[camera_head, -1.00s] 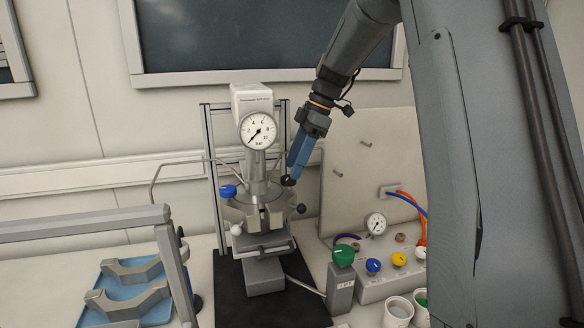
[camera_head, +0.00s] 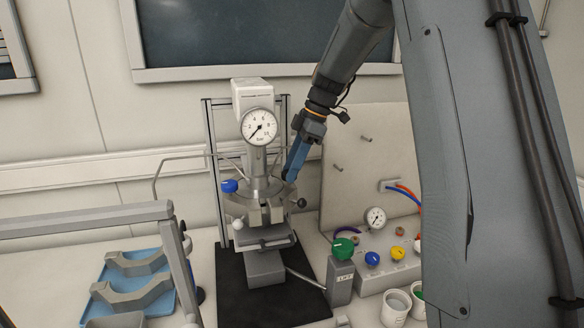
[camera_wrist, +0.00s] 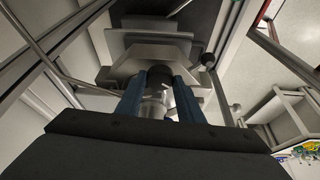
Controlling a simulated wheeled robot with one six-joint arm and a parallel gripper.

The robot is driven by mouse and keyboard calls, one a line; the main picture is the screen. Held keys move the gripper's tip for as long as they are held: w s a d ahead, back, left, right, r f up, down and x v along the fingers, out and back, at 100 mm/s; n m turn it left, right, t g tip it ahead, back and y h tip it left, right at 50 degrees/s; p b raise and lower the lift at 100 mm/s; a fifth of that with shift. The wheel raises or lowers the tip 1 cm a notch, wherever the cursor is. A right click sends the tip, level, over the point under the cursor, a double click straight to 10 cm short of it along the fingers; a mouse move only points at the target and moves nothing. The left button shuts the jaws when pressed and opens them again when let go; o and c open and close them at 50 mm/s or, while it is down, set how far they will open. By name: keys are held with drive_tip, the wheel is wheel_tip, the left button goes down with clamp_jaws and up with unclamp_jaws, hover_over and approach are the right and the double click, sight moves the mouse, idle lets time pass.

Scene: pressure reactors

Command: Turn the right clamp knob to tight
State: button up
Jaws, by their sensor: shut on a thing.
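The reactor vessel (camera_head: 262,188) stands in a stand with a round bar gauge (camera_head: 258,127) above it. My gripper (camera_head: 289,176) reaches down from the upper right to the vessel's right side. Its blue fingers are closed on the right clamp knob, which they mostly hide in the head view. In the wrist view my gripper (camera_wrist: 158,82) shows both fingers around a grey round part with a pale mark, the right clamp knob (camera_wrist: 153,100). Whether the clamp is tight does not show.
A blue knob (camera_head: 229,186) is at the vessel's left, and a dark ball (camera_head: 301,203) sits just below my fingers. A green-knobbed lift box (camera_head: 340,278) and a valve panel stand right. A metal frame (camera_head: 85,220) and blue tray (camera_head: 165,305) are left.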

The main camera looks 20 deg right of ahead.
drive_tip(key=m+t+b, duration=0.1)
drive_tip(key=m, duration=0.1)
drive_tip(key=m+t+b, duration=0.1)
drive_tip(key=m+b, duration=0.1)
drive_tip(key=m, duration=0.1)
drive_tip(key=shift+s+a+h, duration=0.1)
drive_tip(key=shift+s+h, duration=0.05)
drive_tip(key=shift+h, duration=0.15)
drive_tip(key=m+t+h, duration=0.1)
drive_tip(key=m, duration=0.4)
drive_tip(key=shift+s+a+b, duration=0.1)
drive_tip(key=shift+s+b, duration=0.05)
drive_tip(key=shift+b, duration=0.25)
drive_tip(key=shift+m+t+h, duration=0.3)
drive_tip(key=o, duration=1.1)
drive_tip(key=shift+c, duration=0.2)
drive_tip(key=shift+r, duration=0.15)
drive_tip(key=b+v, duration=0.2)
drive_tip(key=v, duration=0.5)
drive_tip(key=shift+r, duration=0.3)
drive_tip(key=shift+s, duration=0.1)
